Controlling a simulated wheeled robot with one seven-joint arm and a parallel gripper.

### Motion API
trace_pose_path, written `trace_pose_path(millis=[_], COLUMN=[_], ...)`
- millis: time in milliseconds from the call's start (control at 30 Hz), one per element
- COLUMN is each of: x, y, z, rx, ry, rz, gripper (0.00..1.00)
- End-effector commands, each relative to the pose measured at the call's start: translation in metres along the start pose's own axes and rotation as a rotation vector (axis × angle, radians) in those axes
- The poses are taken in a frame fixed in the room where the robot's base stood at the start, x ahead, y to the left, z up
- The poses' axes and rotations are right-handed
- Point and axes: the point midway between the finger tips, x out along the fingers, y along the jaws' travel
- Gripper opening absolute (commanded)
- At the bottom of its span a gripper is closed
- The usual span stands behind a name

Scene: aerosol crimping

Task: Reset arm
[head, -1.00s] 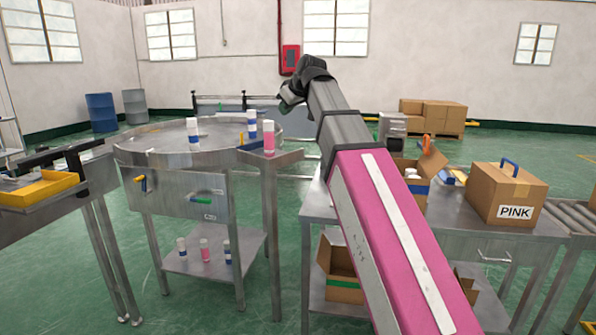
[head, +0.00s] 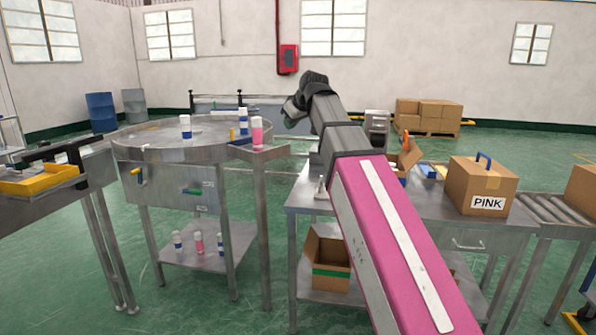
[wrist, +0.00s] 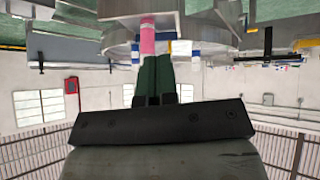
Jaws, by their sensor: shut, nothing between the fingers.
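My gripper (wrist: 153,80) shows in the wrist view with its two green fingers side by side and closed, nothing between them. In the head view my pink and grey arm reaches up and away, and the gripper end (head: 290,112) is partly hidden behind the dark wrist. A pink can (head: 257,132) stands on a ledge at the right of the round steel table (head: 150,143); it also shows upside down in the wrist view (wrist: 147,38), beyond the fingertips. The gripper appears apart from it.
White-and-blue cans (head: 243,121) (head: 185,127) stand on the round table, and several cans on its lower shelf (head: 215,250). A steel bench on the right holds a closed PINK carton (head: 480,187) and an open carton (head: 405,160). A yellow tray (head: 40,181) is at far left.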

Motion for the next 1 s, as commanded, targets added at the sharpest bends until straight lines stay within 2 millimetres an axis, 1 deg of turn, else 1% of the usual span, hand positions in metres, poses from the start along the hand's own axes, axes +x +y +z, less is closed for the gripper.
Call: trace_pose_path(millis=[33,167,267,367,500,567,600,667,700,767,800,967,1000], x=[0.007,0.025,0.042,0.063,0.095,0.107,0.115,0.126,0.133,0.143,0.149,0.171,0.175], y=[0.001,0.005,0.009,0.013,0.017,0.018,0.019,0.019,0.018,0.018,0.017,0.011,0.009], z=[0.010,0.032,0.055,0.087,0.139,0.162,0.177,0.200,0.215,0.238,0.254,0.315,0.331], rx=[0.013,0.050,0.085,0.134,0.212,0.246,0.268,0.301,0.322,0.354,0.376,0.459,0.480], ry=[-0.012,-0.043,-0.074,-0.115,-0.183,-0.212,-0.231,-0.259,-0.277,-0.306,-0.325,-0.400,-0.419], rz=[0.000,0.004,0.008,0.013,0.024,0.030,0.034,0.040,0.045,0.052,0.056,0.075,0.079], gripper=[0.00,0.00,0.00,0.00,0.00,0.00,0.00,0.00,0.00,0.00,0.00,0.00,0.00])
